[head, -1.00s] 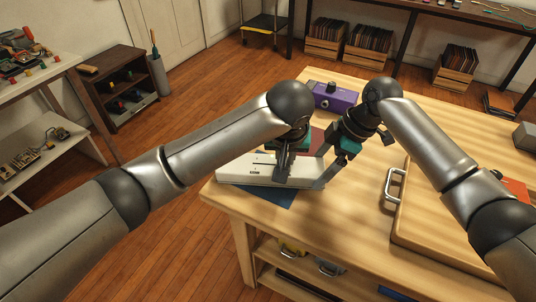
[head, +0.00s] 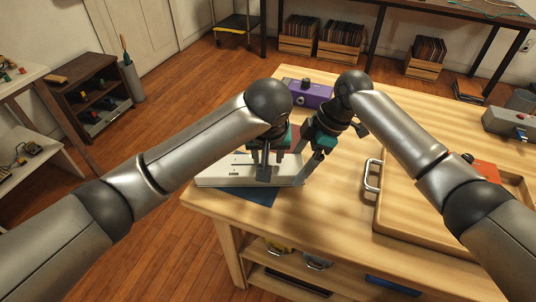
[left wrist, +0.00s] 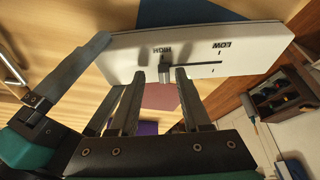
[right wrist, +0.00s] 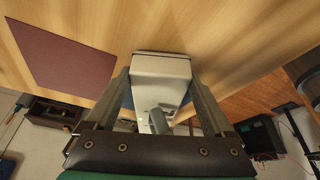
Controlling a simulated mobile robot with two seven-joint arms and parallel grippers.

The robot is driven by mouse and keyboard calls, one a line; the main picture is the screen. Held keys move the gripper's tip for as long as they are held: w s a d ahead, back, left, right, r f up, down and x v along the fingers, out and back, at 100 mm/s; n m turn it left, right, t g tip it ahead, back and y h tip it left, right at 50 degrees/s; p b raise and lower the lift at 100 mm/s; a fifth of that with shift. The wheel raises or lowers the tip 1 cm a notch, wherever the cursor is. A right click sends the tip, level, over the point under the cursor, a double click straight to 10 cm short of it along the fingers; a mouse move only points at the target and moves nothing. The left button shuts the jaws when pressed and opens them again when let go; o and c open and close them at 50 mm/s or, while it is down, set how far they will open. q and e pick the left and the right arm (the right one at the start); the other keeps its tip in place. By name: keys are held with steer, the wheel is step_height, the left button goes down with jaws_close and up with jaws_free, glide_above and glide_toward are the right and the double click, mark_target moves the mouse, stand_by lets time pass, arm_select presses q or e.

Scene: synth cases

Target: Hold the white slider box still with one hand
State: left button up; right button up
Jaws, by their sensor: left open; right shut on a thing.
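The white slider box (head: 217,174) lies near the table's left edge, partly on a blue sheet (head: 250,191). The left wrist view shows its top (left wrist: 235,57), with HIGH and LOW lettering, a slot and a grey slider knob (left wrist: 165,66) at the HIGH end. My left gripper (head: 266,172) is open over the box; its fingertips (left wrist: 160,72) stand on either side of the knob. I cannot tell whether they touch it. My right gripper (head: 309,170) is shut on the box's right end; the right wrist view shows that end (right wrist: 160,68) between its fingers.
A purple box (head: 309,94) stands behind my grippers. A dark red sheet (right wrist: 72,58) lies beside the slider box. A wooden tray with a metal handle (head: 372,176) is at the right, with a grey box (head: 508,124) beyond. The table between is clear.

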arm_select(q)
steer(key=v, duration=1.2)
arm_select(e)
steer(key=o, duration=1.3)
steer(key=shift+r, duration=0.15)
steer(key=v, duration=1.2)
arm_select(q)
step_height(320, 180, up, 13)
steer(key=p, duration=1.3)
arm_select(e)
step_height(320, 180, up, 10)
steer(key=shift+f, duration=0.1)
